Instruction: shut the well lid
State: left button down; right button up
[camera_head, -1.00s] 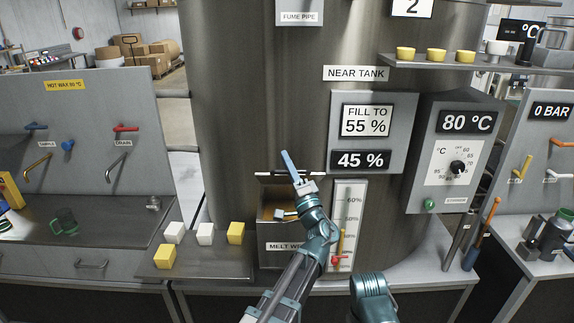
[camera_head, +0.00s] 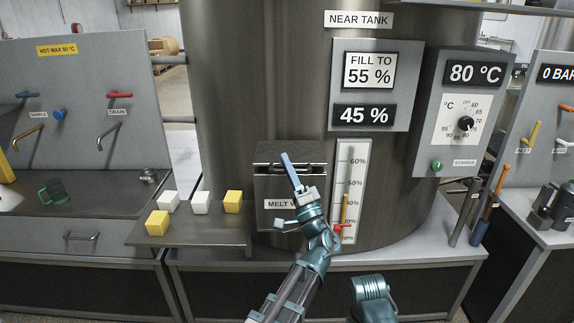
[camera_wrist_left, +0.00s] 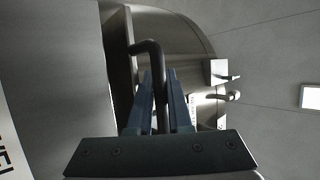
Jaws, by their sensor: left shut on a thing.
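The melt well (camera_head: 266,218) is a grey metal box on the front of the near tank, its label partly covered by my left arm. Its lid (camera_head: 308,152) lies over the top, and no interior shows. A dark bar handle runs along the lid's front edge; in the left wrist view the bent handle (camera_wrist_left: 153,48) passes between the fingers. My left gripper (camera_head: 287,162) is shut on this handle, and it also shows in the left wrist view (camera_wrist_left: 161,92). Whether the lid is fully seated I cannot tell.
A steel shelf (camera_head: 190,236) left of the well carries white and yellow blocks (camera_head: 232,201). A level gauge (camera_head: 349,165) with a red-handled valve (camera_head: 341,226) stands close on the right. A temperature box (camera_head: 459,115) is farther right.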

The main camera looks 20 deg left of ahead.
pick_arm(q)
jog(key=shift+s+f+b, duration=0.4)
jog(key=shift+f+b, duration=0.15)
jog(key=shift+f, duration=0.25)
jog(key=c, duration=1.3)
grip_release()
jog(key=o, duration=0.5)
jog(key=shift+s+d+r, duration=0.1)
jog(key=shift+s+r, duration=0.05)
jog(key=shift+s, duration=0.05)
jog(key=shift+c, duration=0.2)
jog(key=shift+w, duration=0.15)
jog(key=shift+w, duration=0.1)
